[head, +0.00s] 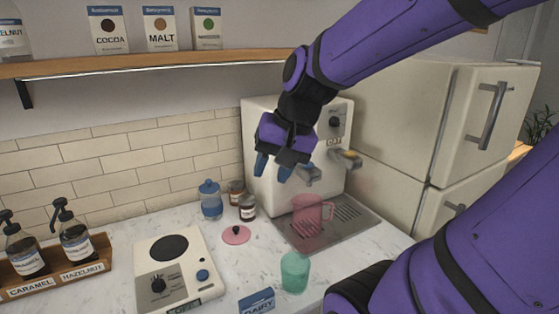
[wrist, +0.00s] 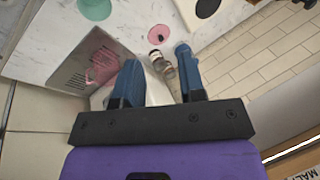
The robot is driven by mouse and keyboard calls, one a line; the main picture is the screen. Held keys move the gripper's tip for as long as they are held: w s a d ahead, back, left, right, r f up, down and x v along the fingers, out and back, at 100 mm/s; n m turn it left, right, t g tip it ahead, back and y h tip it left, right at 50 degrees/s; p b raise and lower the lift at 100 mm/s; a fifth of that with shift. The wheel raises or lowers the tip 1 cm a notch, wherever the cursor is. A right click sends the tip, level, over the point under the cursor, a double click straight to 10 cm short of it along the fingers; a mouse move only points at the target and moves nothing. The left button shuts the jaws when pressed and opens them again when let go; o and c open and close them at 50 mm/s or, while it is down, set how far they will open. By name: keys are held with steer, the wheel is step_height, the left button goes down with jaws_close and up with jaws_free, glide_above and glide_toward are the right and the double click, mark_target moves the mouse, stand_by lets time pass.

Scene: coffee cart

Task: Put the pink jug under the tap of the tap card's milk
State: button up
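The pink see-through jug (head: 308,211) stands upright on the drip tray (head: 352,232) of the cream milk machine (head: 257,120), in the picture below the left tap (head: 311,174). The right tap (head: 347,158) is beside it, under a label reading OAT (head: 334,142). My arm hides any label over the left tap. A blue card (head: 256,300) at the counter front reads DAIRY. My gripper (head: 272,170) is open and empty, above and left of the jug, in front of the machine. In the wrist view the jug (wrist: 103,66) lies left of the open fingers (wrist: 160,88).
A green cup (head: 295,272) stands on the counter before the tray. A pink lid (head: 236,235), small brown jars (head: 247,207) and a blue jar (head: 210,200) are left of the machine. A scale-like appliance (head: 178,265) and syrup bottles (head: 75,246) stand farther left. A fridge (head: 440,120) is at right.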

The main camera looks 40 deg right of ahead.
steer(key=s+a+r+n+t+h, duration=0.1)
steer(key=s+a+r+n+h, duration=0.1)
steer(key=n, duration=0.5)
steer(key=shift+s+a+r, duration=0.55)
steer(key=shift+s+r, duration=0.6)
steer(key=shift+s, duration=0.55)
